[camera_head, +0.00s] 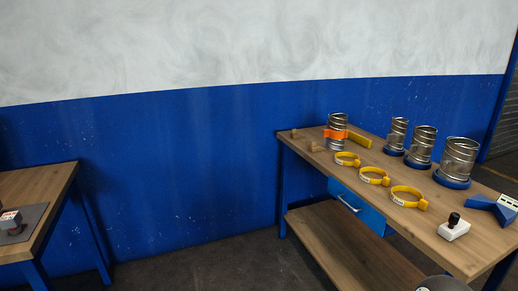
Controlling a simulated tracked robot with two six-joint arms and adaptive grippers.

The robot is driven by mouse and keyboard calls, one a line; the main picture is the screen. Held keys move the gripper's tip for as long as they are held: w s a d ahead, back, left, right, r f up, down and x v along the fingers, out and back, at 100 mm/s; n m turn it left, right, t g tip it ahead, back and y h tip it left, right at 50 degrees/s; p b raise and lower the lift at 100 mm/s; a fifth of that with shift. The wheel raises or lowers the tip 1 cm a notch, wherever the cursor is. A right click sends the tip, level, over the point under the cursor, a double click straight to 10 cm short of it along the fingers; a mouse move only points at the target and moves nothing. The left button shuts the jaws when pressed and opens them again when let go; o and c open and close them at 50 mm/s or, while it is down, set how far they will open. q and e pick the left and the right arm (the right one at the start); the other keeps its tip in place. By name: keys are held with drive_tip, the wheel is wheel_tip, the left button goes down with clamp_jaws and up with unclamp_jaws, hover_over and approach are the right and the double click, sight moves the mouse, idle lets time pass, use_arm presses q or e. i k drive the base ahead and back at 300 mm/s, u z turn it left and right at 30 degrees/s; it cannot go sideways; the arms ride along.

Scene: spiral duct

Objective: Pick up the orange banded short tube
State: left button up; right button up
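The orange banded short tube (337,123) is a silvery ribbed spiral duct piece with an orange band (335,134) around it. It stands upright near the far left end of the right-hand wooden workbench (455,243). The bench is some distance ahead and to the right.
Several silvery tubes stand on blue bases, one (459,158) nearest. Yellow clamps (408,197) lie along the bench, with a white box with a black knob (454,227) and a blue tool (495,207). Another table (47,190) is left; bare floor (200,270) lies between.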

sight(336, 134)
drive_tip(key=z, duration=0.1)
drive_tip(key=i, duration=2.7)
drive_tip(key=z, duration=0.25)
